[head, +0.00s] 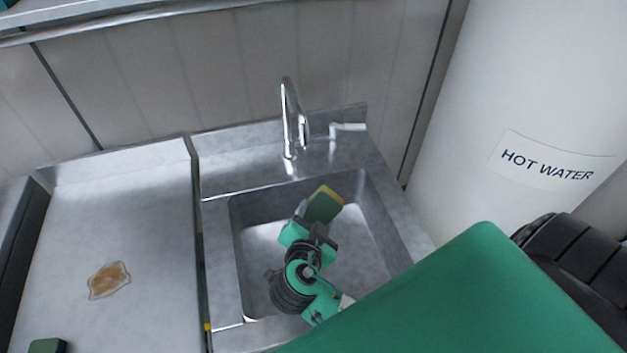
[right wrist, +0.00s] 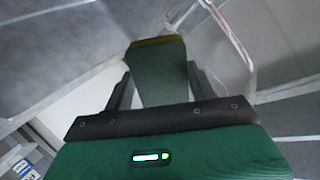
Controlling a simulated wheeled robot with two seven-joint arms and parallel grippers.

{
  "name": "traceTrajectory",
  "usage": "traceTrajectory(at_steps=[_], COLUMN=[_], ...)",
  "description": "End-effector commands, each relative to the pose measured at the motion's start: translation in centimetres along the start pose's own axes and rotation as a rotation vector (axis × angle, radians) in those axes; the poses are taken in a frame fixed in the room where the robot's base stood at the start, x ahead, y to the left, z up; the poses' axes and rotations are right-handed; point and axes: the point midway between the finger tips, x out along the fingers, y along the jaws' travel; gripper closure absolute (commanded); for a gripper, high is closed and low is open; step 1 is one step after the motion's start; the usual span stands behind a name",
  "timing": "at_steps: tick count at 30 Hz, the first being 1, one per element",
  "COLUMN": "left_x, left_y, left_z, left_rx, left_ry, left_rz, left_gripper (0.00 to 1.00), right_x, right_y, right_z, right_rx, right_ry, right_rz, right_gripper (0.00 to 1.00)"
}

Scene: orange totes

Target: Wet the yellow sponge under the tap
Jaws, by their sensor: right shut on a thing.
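The yellow sponge (head: 330,201) has a dark green face and a yellow edge. It is in my right gripper (head: 307,213), over the sink basin (head: 375,235), a little in front and to the right of the tap's spout. The right wrist view shows the sponge (right wrist: 158,75) between the two dark fingers of the gripper (right wrist: 158,88), its yellow edge at the far end. The chrome tap (head: 289,120) stands upright behind the basin. No stream of water shows at its spout. My left gripper is not in view.
A lever (head: 348,127) sits right of the tap by the back wall. A metal counter (head: 120,220) to the left carries a brown stain (head: 109,280) and a dark green block (head: 47,346), cut off by the frame. A white tank (head: 500,90) labelled HOT WATER stands right.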

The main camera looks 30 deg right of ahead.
Motion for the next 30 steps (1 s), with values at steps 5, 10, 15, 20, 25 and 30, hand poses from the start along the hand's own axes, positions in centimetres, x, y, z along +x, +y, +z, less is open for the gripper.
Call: traceTrajectory(at_steps=[5, 10, 15, 20, 25, 30], left_x=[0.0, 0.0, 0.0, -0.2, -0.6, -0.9], left_y=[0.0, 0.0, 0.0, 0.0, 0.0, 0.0], left_z=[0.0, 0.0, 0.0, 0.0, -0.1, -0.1], left_rx=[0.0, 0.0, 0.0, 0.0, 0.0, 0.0], left_ry=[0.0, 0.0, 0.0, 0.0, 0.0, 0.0], left_rz=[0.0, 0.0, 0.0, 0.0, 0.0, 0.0], left_gripper=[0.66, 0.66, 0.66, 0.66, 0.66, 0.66], right_x=[0.0, 0.0, 0.0, -0.7, -2.3, -3.8], right_y=[0.0, 0.0, 0.0, 0.0, 0.1, 0.2], right_z=[0.0, 0.0, 0.0, -0.4, -1.2, -1.9], right_rx=[0.0, 0.0, 0.0, 0.001, 0.001, 0.002], right_ry=[0.0, 0.0, 0.0, -0.001, -0.001, -0.002], right_rz=[0.0, 0.0, 0.0, 0.0, 0.001, 0.001], right_gripper=[0.61, 0.61, 0.61, 0.61, 0.61, 0.61])
